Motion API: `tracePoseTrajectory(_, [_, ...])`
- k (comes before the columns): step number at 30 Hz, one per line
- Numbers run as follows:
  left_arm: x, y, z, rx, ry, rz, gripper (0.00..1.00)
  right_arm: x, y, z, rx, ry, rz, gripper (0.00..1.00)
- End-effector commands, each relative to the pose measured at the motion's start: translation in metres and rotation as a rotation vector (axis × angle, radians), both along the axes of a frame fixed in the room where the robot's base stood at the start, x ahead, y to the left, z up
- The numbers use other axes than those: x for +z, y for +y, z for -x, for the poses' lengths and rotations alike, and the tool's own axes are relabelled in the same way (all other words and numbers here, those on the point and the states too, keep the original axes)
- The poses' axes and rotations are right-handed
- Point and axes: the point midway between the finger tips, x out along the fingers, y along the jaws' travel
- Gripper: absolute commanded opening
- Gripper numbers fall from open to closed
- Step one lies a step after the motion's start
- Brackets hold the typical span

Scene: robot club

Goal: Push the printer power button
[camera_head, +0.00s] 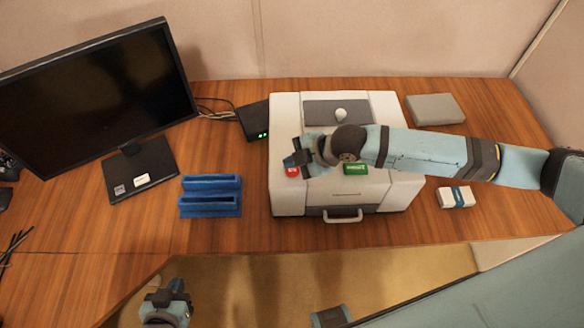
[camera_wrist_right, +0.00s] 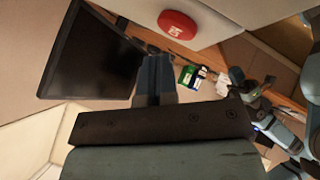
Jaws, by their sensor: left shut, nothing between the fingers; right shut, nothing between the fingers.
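The white printer (camera_head: 285,205) stands on the wooden desk, with a red round button (camera_head: 292,172) near the left of its front part. A green labelled rectangle (camera_head: 355,169) lies to the right of the button. My right gripper (camera_head: 294,160) is shut and empty over the printer, just by the red button. In the right wrist view the red button (camera_wrist_right: 178,25) carries a white mark, and my right gripper's closed fingertips (camera_wrist_right: 155,60) show below it in the picture, with a small gap. My left gripper (camera_head: 178,287) is shut and empty in front of the desk's edge.
A black monitor (camera_head: 95,90) and a blue slotted holder (camera_head: 210,196) are on the left. A black box with green lights (camera_head: 255,122) stands against the printer. A grey box (camera_head: 435,108) and a small white pack (camera_head: 456,197) lie right.

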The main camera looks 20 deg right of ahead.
Motion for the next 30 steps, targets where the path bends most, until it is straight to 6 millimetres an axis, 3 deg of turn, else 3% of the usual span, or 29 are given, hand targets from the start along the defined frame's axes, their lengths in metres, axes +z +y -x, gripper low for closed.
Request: tracePoseTrajectory(30, [0.001, 0.0, -0.001, 0.0, -0.004, 0.001, 0.0, -0.013, 0.0, 0.0, 0.001, 0.001, 0.0, 0.0])
